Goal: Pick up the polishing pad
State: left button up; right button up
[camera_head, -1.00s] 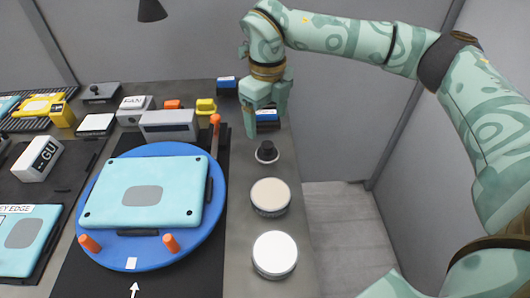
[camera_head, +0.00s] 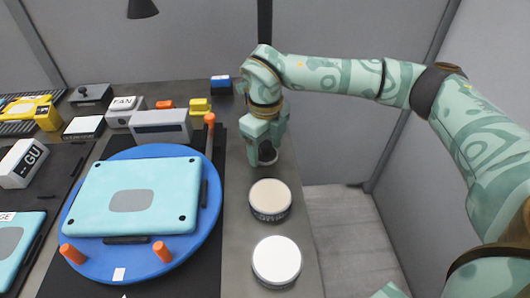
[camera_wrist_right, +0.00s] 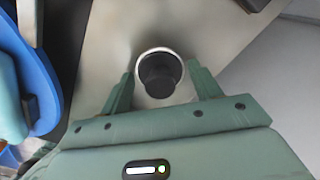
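The polishing pad (camera_head: 268,157), a black knob on a round pale base, stands on the grey bench to the right of the blue turntable. It is partly hidden by my right gripper in the head view. In the right wrist view the pad (camera_wrist_right: 160,73) shows whole, its black knob centred between the fingers. My right gripper (camera_head: 264,150) is open and low over the pad. In the right wrist view its two fingers (camera_wrist_right: 162,88) stand apart on either side of the knob, with a gap on each side. My left gripper is not in view.
A blue turntable (camera_head: 75,252) carries a light-blue casing (camera_head: 90,195) with orange pegs around it. Two round tins, one cream-topped (camera_head: 270,195) and one white-topped (camera_head: 277,259), stand nearer on the bench strip. The bench ends at the right.

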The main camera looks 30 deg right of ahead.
aim_at(263, 145)
jog(key=c, duration=0.7)
jog(key=shift+o, duration=0.2)
jog(key=shift+r, duration=0.35)
jog(key=r+p, duration=0.1)
jog(key=r, duration=0.1)
jog(key=r+p, duration=0.1)
jog(key=r, duration=0.1)
jog(key=shift+s+a, duration=0.1)
jog(key=shift+a, duration=0.3)
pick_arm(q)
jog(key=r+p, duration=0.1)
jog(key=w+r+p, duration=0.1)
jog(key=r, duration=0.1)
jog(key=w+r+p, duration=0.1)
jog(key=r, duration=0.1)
pick_arm(e)
jog(key=s+a+r, duration=0.5)
jog(key=a+r, duration=0.3)
jog(key=a, duration=0.4)
jog(key=shift+r, duration=0.2)
jog(key=shift+a, duration=0.1)
